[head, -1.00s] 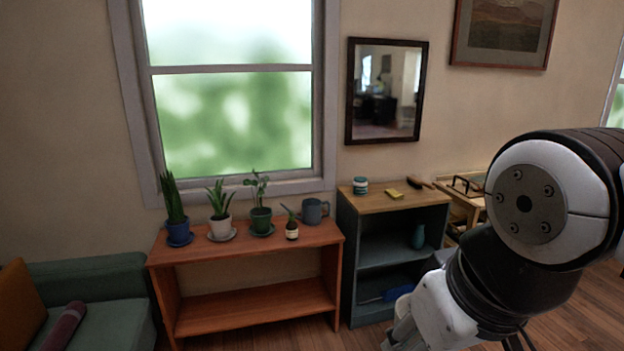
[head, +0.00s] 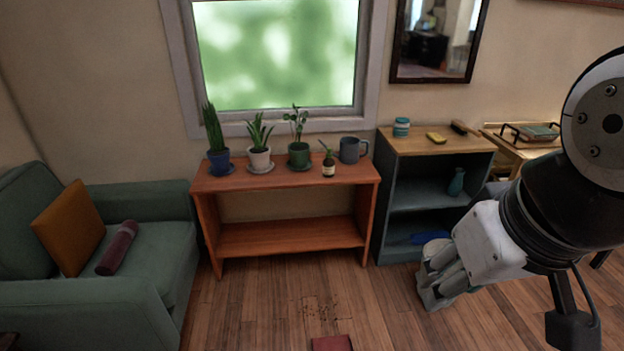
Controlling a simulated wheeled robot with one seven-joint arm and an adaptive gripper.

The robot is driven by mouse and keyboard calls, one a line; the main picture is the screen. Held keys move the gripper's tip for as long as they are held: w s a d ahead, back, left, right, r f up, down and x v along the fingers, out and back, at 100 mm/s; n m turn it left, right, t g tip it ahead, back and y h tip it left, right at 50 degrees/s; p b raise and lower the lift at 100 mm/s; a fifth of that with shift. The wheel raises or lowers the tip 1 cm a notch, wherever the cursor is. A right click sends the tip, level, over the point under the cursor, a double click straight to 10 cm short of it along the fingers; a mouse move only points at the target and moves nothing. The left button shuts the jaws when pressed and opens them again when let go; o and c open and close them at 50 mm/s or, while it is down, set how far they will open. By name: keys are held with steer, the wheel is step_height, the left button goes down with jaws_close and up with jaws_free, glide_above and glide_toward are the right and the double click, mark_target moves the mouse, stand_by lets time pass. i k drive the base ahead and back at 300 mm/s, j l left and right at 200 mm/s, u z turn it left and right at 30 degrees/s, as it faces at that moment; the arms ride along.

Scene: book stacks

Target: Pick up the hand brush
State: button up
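A small dark object with a brownish edge, which looks like the hand brush (head: 463,128), lies on the wooden top of the dark blue-grey shelf unit (head: 432,144), toward its right end. It is small in the picture, so its bristles are hard to make out. My gripper (head: 432,284) hangs in front of the lower right part of that unit, pointing down and left, well below and apart from the brush. Its fingers are seen from behind and overlap, so their opening is not clear. I see nothing held in it.
A yellow block (head: 436,138) and a teal-and-white jar (head: 401,127) share that top. Left is an orange-brown bench (head: 284,180) with potted plants and a mug. A green sofa (head: 150,262) stands left. Dark crumbs (head: 318,308) and a red object (head: 332,343) lie on open floor.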

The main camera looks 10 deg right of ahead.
mark_target(456, 125)
steer(key=i+l, duration=0.25)
steer(key=l, duration=0.25)
steer(key=i+l+u, duration=0.1)
steer(key=i+l, duration=0.2)
steer(key=l, duration=0.2)
steer(key=i+l, duration=0.25)
steer(key=l, duration=0.3)
steer(key=i+l+u, duration=0.1)
steer(key=i+l, duration=0.15)
steer(key=l, duration=0.3)
steer(key=i+l, duration=0.2)
steer(key=l, duration=0.35)
steer(key=i+l+u, duration=0.1)
steer(key=i+l, duration=0.15)
steer(key=l, duration=0.3)
steer(key=i+l, duration=0.2)
steer(key=l, duration=0.35)
steer(key=i+l+u, duration=0.1)
steer(key=l, duration=0.45)
steer(key=i, duration=0.1)
